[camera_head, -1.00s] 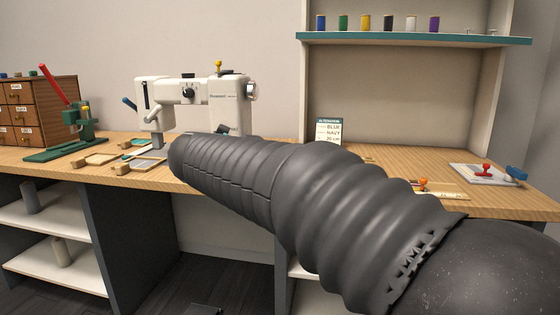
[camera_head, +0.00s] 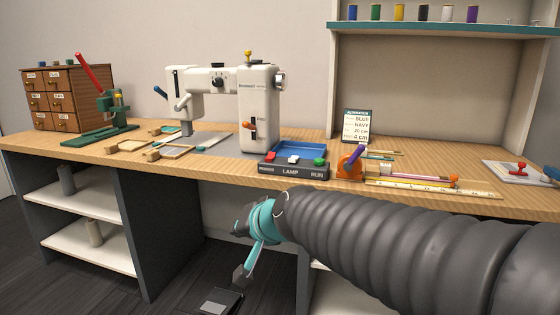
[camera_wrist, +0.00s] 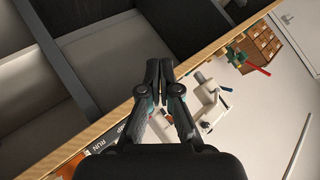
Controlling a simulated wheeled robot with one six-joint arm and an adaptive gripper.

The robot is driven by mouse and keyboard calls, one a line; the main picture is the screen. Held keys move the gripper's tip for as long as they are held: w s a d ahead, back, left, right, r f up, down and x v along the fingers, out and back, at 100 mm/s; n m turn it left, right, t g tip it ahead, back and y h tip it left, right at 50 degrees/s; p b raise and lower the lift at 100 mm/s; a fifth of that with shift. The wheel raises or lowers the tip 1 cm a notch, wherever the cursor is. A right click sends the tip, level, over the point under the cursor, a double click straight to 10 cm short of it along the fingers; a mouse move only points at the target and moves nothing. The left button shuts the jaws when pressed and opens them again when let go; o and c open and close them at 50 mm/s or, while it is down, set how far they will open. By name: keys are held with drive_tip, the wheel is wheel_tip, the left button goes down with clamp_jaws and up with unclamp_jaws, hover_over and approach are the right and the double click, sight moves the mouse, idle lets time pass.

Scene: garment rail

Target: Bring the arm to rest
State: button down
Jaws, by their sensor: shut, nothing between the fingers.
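My gripper (camera_head: 252,250) hangs in front of the workbench (camera_head: 225,172), below the height of its top and left of the end of my dark ribbed arm. In the wrist view my gripper (camera_wrist: 159,68) has its two black fingers together with nothing between them. The arm reaches in from the right edge of the head view and covers part of the bench front and the shelves below.
A sewing machine (camera_head: 258,105), a control box (camera_head: 295,170) with LAMP and RUN labels, an orange tape dispenser (camera_head: 350,163) and a ruler (camera_head: 440,188) stand on the bench. A green press (camera_head: 105,130) is at the left. A dark pedal (camera_head: 221,301) lies on the floor.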

drive_tip(key=s+d+f+g+h+p, duration=0.1)
drive_tip(key=s+d+f+h, duration=0.2)
drive_tip(key=s+d, duration=0.7)
drive_tip(key=s+d+f+n+g+h, duration=0.1)
drive_tip(key=s+d+f, duration=0.4)
drive_tip(key=s+d, duration=0.5)
drive_tip(key=d+g+h, duration=0.1)
drive_tip(key=d+h, duration=0.1)
drive_tip(key=d, duration=0.1)
drive_tip(key=shift+s+d+h+p, duration=0.15)
drive_tip(key=shift+d+h+p, duration=0.2)
drive_tip(key=shift+h, duration=0.05)
